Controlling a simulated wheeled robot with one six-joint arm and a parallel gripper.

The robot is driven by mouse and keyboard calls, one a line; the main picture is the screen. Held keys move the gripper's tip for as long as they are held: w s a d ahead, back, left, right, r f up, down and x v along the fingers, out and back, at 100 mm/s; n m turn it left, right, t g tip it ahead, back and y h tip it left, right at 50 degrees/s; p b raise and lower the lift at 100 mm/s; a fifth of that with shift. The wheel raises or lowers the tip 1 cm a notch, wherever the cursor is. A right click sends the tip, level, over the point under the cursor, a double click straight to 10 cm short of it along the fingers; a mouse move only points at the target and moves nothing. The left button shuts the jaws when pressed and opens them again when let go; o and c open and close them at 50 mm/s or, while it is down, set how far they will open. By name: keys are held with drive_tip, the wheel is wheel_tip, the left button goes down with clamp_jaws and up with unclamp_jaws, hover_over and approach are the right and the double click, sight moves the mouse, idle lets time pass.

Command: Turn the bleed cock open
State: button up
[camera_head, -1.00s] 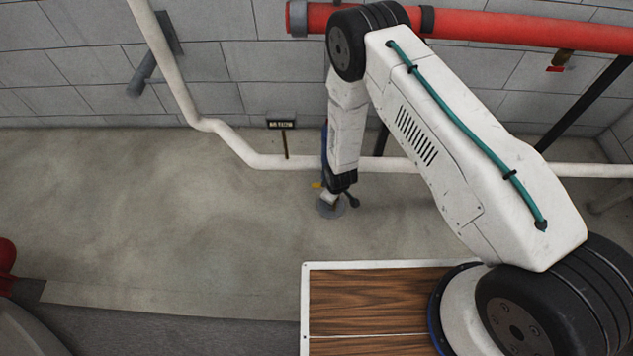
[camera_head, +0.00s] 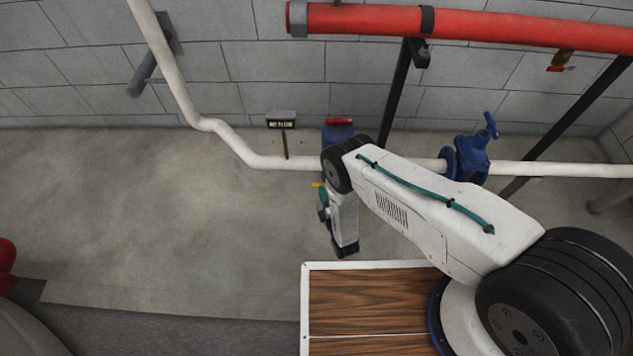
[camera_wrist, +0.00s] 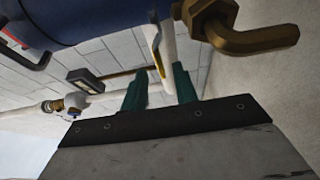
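The bleed cock is a brass fitting (camera_wrist: 212,14) with a bent spout (camera_wrist: 265,42), on the underside of a blue body (camera_wrist: 90,18) in the wrist view. A thin yellow-edged lever (camera_wrist: 155,42) hangs beside the fitting. My gripper (camera_wrist: 160,68) has its two green fingers apart, one on each side of the lever's lower end. I cannot tell whether either finger touches it. In the head view my gripper (camera_head: 322,200) is low beside the pipe, with a bit of yellow (camera_head: 318,184) showing just above it. The rest of the cock is hidden there.
A white pipe (camera_head: 270,161) runs along the wall, with a blue valve (camera_head: 468,158) to the right and a blue, red-topped part (camera_head: 338,131) behind my arm. A small sign (camera_head: 281,123) stands left. A red pipe (camera_head: 470,24) crosses above.

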drive_tip(key=x, duration=0.6)
drive_tip(key=shift+w, duration=0.25)
drive_tip(key=shift+a, duration=0.1)
clamp_jaws()
drive_tip(key=shift+a, duration=0.1)
